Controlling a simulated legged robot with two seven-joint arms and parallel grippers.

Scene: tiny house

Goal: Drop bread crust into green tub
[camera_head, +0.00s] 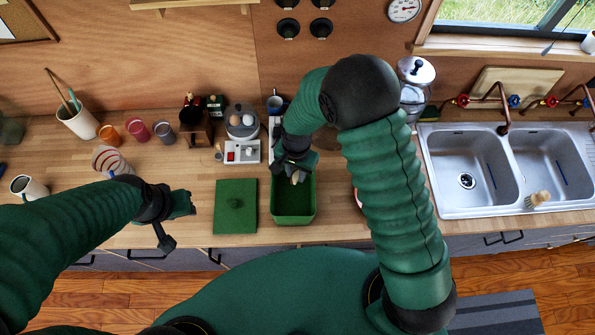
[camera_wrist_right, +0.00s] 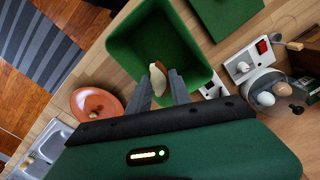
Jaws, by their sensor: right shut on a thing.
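The green tub (camera_head: 293,214) stands open on the wooden counter, and its inside also shows in the right wrist view (camera_wrist_right: 152,35). My right gripper (camera_head: 297,174) is over the back part of the tub, pointing down. In the right wrist view my right gripper (camera_wrist_right: 158,84) is shut on the bread crust (camera_wrist_right: 156,78), a small piece with a pale side and a brown edge. The crust shows against the tub's opening. My left gripper (camera_head: 180,206) is over the counter's front edge, left of the tub; its fingers are not clear.
An egg cooker (camera_head: 241,130) stands behind the lid. A reddish plate (camera_wrist_right: 93,103) lies close to the tub. A double sink (camera_head: 470,180) is at right. Cups (camera_head: 108,158) stand at left.

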